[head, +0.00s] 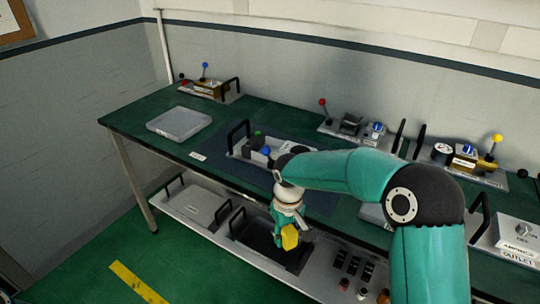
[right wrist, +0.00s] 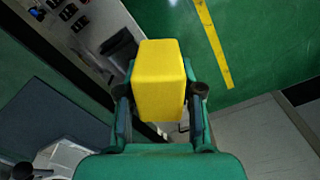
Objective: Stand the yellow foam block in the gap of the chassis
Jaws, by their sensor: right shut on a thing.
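The yellow foam block (head: 289,237) is in my right gripper (head: 284,225), in front of the bench edge and above the lower shelf in the head view. In the right wrist view the block (right wrist: 159,80) sits between the two fingers of the right gripper (right wrist: 160,105), which is shut on it. The chassis (head: 240,150) with a black handle stands on the dark blue mat on the bench, partly hidden behind my right arm. Its gap cannot be made out. My left gripper is not in view.
The lower shelf (head: 180,205) holds panels with black handles. Green floor lies in front.

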